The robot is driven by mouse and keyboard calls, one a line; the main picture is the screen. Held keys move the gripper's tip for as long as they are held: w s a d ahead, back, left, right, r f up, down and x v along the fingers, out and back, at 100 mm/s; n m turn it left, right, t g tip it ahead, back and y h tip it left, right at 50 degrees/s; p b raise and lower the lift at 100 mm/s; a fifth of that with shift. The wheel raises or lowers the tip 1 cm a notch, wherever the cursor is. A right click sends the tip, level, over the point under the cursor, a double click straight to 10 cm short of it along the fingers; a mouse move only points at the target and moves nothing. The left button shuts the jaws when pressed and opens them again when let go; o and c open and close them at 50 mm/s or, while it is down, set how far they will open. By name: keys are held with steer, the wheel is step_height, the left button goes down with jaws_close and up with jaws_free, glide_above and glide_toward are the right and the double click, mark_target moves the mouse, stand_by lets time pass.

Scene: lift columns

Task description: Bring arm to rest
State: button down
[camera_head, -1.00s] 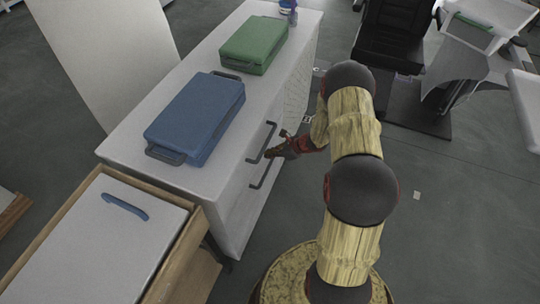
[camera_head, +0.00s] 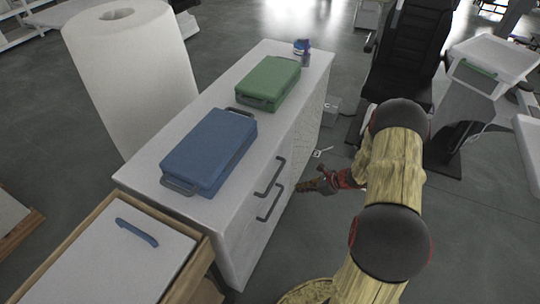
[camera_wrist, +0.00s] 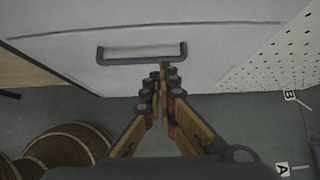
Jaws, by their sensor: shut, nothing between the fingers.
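My gripper (camera_head: 312,186) is at the end of my arm, to the right of the white cabinet's front in the head view. It is shut and empty. In the wrist view its fingers (camera_wrist: 162,75) are closed together, their tips just below a grey bar handle (camera_wrist: 142,53) on a white drawer front (camera_wrist: 60,58). I cannot tell whether the tips touch the handle. In the head view the gripper stands apart from the cabinet's two dark handles (camera_head: 270,176).
A blue case (camera_head: 210,148) and a green case (camera_head: 270,80) lie on the white cabinet top (camera_head: 150,165). A white drawer unit (camera_head: 105,255) stands at lower left. A black chair (camera_head: 410,50) and white bins (camera_head: 490,65) stand upper right.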

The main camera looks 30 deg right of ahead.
steer(key=s+a+n+g+y, duration=0.1)
steer(key=s+a+n+g, duration=0.1)
steer(key=s+a+n, duration=0.25)
steer(key=s+a+r+n+h, duration=0.2)
steer(key=s+a+r+n, duration=0.4)
steer(key=r, duration=0.8)
steer(key=s+a+r+n+h, duration=0.2)
steer(key=s+a+r+n, duration=0.4)
steer(key=r+n, duration=0.4)
steer(key=s+a+r+n+h, duration=0.2)
steer(key=s+a+r+n, duration=0.4)
steer(key=r, duration=1.1)
steer(key=shift+s+a+r+n+t+h, duration=0.3)
steer(key=shift+s+a+n, duration=0.1)
steer(key=shift+n, duration=0.55)
